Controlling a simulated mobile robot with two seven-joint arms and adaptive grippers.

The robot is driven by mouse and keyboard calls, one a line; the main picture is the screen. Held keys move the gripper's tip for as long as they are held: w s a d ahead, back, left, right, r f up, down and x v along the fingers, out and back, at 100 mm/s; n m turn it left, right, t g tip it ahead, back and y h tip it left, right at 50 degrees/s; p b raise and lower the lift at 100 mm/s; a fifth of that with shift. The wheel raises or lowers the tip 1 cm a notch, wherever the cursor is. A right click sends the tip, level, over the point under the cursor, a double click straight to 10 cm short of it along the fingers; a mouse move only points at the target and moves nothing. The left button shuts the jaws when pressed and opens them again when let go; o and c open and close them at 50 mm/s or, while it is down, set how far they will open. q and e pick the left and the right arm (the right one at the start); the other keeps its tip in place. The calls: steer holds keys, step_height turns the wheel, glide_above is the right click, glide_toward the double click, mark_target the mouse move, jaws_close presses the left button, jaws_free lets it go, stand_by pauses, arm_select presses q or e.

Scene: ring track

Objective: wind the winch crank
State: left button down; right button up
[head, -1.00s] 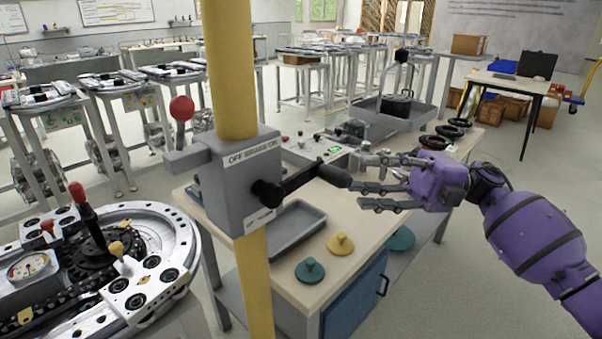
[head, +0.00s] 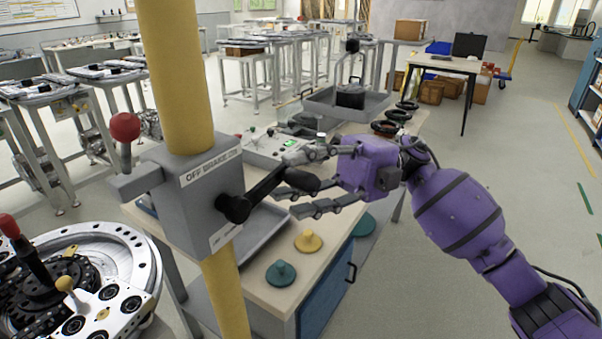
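The grey winch box (head: 190,192) is mounted on a yellow post (head: 176,80). Its black crank (head: 262,192) sticks out to the right from a dark hub, ending in a thick dark handle (head: 297,179). A red-knobbed lever (head: 124,128) stands at the box's left. My purple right gripper (head: 312,181) comes in from the right, its grey fingers spread open above and below the handle's end. I cannot tell whether the fingers touch it. My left gripper is not in view.
Behind the post, a workbench (head: 262,262) carries a grey tray, a control box (head: 265,146), a yellow knobbed disc (head: 308,241) and a teal one (head: 281,273). A ring track (head: 128,256) with levers lies at lower left. Open floor is at right.

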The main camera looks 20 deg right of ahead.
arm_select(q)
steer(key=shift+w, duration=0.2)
arm_select(e)
steer(key=shift+a, duration=0.1)
jaws_close()
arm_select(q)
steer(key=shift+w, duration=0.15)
arm_select(e)
steer(key=shift+r, duration=0.1)
